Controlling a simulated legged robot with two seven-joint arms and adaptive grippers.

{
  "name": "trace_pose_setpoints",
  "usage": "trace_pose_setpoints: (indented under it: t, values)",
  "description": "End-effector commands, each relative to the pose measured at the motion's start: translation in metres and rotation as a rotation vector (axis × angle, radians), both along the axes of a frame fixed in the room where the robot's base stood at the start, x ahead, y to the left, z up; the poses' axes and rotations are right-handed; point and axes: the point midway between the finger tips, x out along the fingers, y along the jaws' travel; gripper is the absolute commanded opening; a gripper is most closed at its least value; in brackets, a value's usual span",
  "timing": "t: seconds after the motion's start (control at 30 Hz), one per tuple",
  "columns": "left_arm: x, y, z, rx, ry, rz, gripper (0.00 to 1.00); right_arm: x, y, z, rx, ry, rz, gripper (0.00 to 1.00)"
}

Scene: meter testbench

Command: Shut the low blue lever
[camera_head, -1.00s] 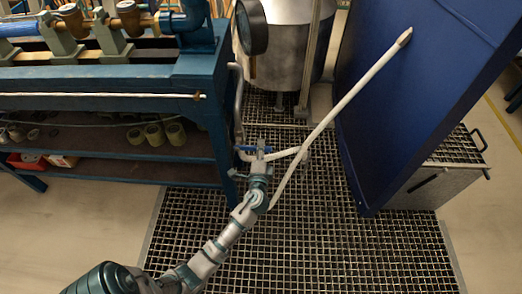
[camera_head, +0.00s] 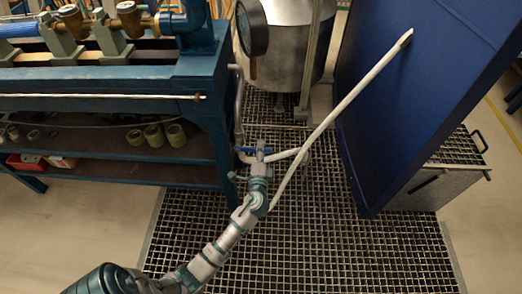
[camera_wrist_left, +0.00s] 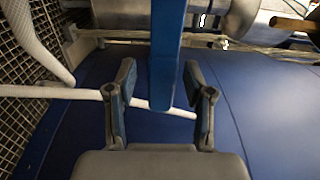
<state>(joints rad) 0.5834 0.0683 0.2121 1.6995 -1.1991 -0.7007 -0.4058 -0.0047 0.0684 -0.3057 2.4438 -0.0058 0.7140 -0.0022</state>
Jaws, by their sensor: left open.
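The low blue lever (camera_head: 248,150) sits on the pale pipework beside the bench's right leg, just beyond my left gripper (camera_head: 258,166). In the left wrist view the blue lever (camera_wrist_left: 168,45) is a flat bar coming down from the top edge. Its lower end lies between the two fingers of my left gripper (camera_wrist_left: 159,88). The fingers are open, with a visible gap on each side of the bar. The wrist and fingers partly hide the lever in the head view. My right gripper is not in view.
A white pipe (camera_head: 350,98) slants up from the lever area to a large blue panel (camera_head: 430,85). The blue bench (camera_head: 200,90) stands close on the left. A steel tank (camera_head: 290,45) is behind. Metal grating (camera_head: 320,250) covers the floor, clear in front.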

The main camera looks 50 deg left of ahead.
Motion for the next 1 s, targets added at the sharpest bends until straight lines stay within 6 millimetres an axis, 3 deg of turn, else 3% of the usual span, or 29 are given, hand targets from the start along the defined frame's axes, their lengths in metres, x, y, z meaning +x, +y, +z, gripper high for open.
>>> trace_pose_setpoints:
  t: [0.5,0.7,1.0]
  values:
    - [-0.065,-0.076,-0.003,-0.005,0.003,0.001,0.52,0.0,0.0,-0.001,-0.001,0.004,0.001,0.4]
    - [-0.074,-0.087,-0.003,-0.004,0.001,0.001,0.52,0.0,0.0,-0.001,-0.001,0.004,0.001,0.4]
    - [-0.075,-0.087,-0.003,-0.004,0.002,0.001,0.52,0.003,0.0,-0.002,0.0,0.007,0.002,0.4]
